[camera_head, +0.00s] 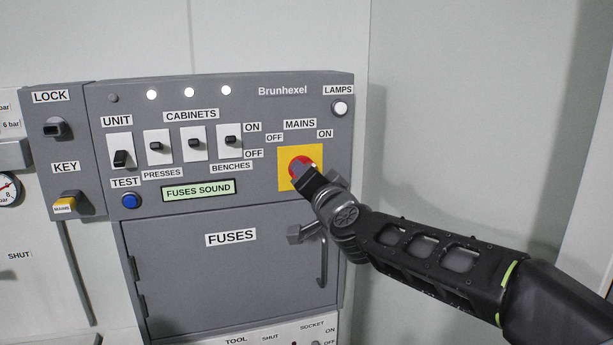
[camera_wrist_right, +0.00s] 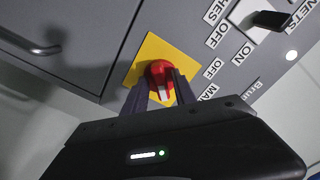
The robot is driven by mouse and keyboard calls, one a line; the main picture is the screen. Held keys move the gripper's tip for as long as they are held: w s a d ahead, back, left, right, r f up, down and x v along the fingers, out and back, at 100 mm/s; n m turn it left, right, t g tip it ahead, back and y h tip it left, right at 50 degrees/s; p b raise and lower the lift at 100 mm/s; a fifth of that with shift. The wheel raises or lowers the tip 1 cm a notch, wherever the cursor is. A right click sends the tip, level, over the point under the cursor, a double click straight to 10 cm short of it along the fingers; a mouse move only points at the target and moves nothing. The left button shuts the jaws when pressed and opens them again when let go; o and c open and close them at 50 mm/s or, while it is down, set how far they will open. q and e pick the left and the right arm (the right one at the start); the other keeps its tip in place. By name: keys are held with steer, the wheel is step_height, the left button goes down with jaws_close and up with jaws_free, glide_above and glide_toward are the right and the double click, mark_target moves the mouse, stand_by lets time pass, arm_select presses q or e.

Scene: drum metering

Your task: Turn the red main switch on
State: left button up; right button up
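The red main switch (camera_head: 298,167) is a round knob on a yellow plate (camera_head: 286,179), under the MAINS label with OFF at left and ON at right. It also shows in the right wrist view (camera_wrist_right: 158,72), with a pale mark on its near side. My right gripper (camera_head: 307,176) is at the knob, its fingers (camera_wrist_right: 160,88) on either side of it. Whether they press on it cannot be made out. The gripper hides part of the knob in the head view, and which label the knob points to is unclear. My left gripper is not in view.
Left of the plate are a row of black toggle switches (camera_head: 195,143), a FUSES SOUND display (camera_head: 198,190) and a blue TEST button (camera_head: 129,201). Below is the FUSES door (camera_head: 220,270) with a handle (camera_head: 323,262) near my right arm. Pale wall lies at right.

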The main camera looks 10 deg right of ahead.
steer(key=shift+o, duration=0.4)
steer(key=shift+s, duration=0.1)
steer(key=s, duration=0.7)
steer(key=shift+s+d+b, duration=0.25)
steer(key=shift+s+b, duration=0.05)
steer(key=shift+b, duration=0.05)
